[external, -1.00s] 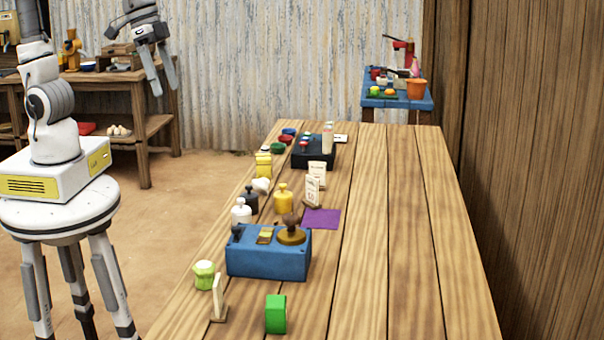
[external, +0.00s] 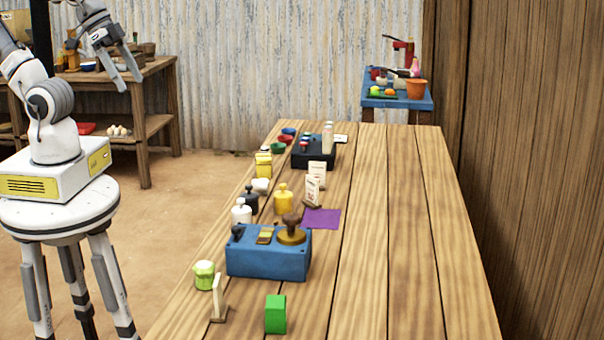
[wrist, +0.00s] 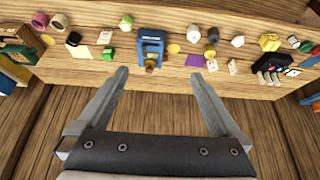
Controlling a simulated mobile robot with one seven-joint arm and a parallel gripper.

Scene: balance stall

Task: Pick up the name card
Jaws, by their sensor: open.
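Several pale cards could be the name card; I cannot tell which. Two upright cards with markings, a nearer card (external: 312,190) and a farther card (external: 317,171), stand by the purple cloth. A plain upright card (external: 217,294) on a wooden foot stands at the near left, and a flat white card (external: 341,139) lies at the far end. In the wrist view, marked cards (wrist: 211,66) show right of centre. My gripper (external: 131,85) is open and empty, high left of the table and away from all cards. Its spread fingers (wrist: 160,73) frame the wrist view.
A blue box (external: 268,255) with a knobbed brass piece stands mid-table, with jars (external: 283,199) behind it and a green block (external: 276,314) in front. A black box (external: 314,152) is farther back. The table's right side (external: 400,240) is clear.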

